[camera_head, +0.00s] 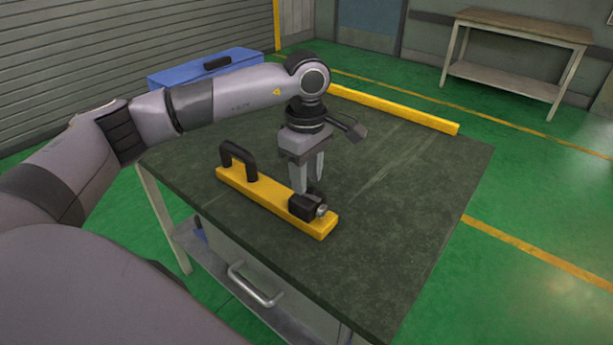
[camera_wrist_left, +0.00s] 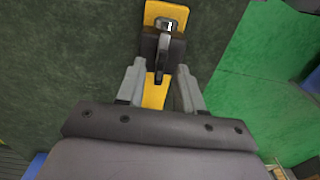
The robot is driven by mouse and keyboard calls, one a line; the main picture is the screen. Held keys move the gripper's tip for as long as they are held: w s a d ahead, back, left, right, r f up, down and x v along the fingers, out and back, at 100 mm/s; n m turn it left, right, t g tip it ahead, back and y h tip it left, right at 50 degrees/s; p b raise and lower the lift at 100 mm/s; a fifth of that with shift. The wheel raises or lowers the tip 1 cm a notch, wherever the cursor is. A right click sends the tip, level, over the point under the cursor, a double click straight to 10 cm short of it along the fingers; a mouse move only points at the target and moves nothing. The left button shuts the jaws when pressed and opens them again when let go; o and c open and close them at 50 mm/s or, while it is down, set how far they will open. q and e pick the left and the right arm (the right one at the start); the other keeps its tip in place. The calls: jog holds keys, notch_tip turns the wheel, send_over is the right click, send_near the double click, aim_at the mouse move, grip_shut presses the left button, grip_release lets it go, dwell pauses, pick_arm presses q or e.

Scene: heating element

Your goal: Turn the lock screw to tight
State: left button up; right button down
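A yellow bar (camera_head: 267,192) lies on the dark table, with a black arched handle (camera_head: 238,158) at its far left end. A black block (camera_head: 303,207) with a round metal end (camera_head: 321,211) sits near its other end. A dark narrow lever-like part (camera_wrist_left: 165,50) stands on the block in the left wrist view; it may be the lock screw, but I cannot tell its setting. My left gripper (camera_head: 310,184) points down just behind the block. Its fingers are apart in the wrist view (camera_wrist_left: 160,68), with their tips near either side of that part; contact is unclear.
The table (camera_head: 400,170) is bare to the right of the bar. A yellow strip (camera_head: 395,108) runs along its back edge. A blue case (camera_head: 205,68) is at the back left, behind my left arm. A wooden workbench (camera_head: 520,30) stands far off.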

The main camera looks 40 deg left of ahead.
pick_arm(q)
notch_tip(320, 180, up, 6)
jog(key=shift+r, duration=0.2)
dwell(0.6)
